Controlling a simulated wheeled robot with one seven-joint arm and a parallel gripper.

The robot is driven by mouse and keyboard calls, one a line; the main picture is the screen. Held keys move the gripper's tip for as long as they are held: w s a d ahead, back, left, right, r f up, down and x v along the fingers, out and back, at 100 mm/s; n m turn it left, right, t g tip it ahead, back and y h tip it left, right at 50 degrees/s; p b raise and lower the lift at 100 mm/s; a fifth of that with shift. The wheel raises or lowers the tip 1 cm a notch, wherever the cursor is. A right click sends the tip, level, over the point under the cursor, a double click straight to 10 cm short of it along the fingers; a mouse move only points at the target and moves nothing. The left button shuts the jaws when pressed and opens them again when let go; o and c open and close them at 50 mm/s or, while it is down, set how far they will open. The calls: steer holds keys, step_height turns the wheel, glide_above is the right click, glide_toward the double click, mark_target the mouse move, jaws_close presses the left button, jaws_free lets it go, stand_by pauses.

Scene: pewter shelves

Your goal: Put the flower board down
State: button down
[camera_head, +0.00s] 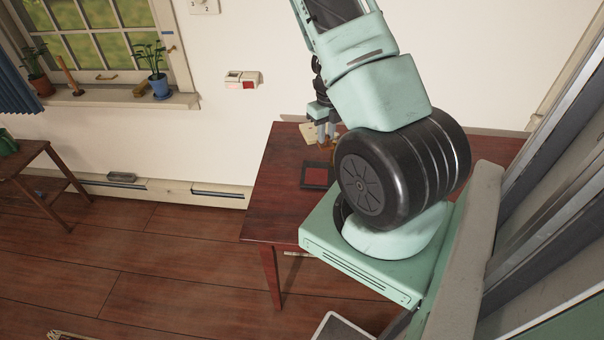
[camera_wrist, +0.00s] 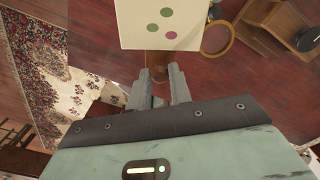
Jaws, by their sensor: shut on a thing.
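The flower board is a cream panel (camera_wrist: 160,28) with green and pink dots, at the top of the wrist view. A brown piece shows at its lower edge, between my gripper's fingertips (camera_wrist: 164,75). My gripper is shut on the board there. In the head view my gripper (camera_head: 326,138) points down over the dark red wooden table (camera_head: 272,190), and a small cream part of the board (camera_head: 307,131) shows beside it. Whether the board touches the table cannot be told. My arm hides much of the table.
A dark-framed red square (camera_head: 317,175) lies on the table near my gripper. The table's left part is bare. A round, brown-rimmed thing (camera_wrist: 217,38) shows beside the board. A patterned rug (camera_wrist: 48,60) lies at left in the wrist view. The wall stands behind the table.

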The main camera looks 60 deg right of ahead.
mark_target(324, 147)
steer(key=shift+w+f, duration=0.15)
steer(key=shift+w, duration=0.1)
step_height(324, 147, down, 17)
steer(key=shift+f+b, duration=0.15)
steer(key=shift+b, duration=0.65)
steer(key=shift+f, duration=0.2)
steer(key=c, duration=1.3)
jaws_free()
steer(key=shift+r, duration=0.1)
step_height(324, 147, up, 12)
steer(key=shift+r+p, duration=0.1)
steer(key=shift+p, duration=0.55)
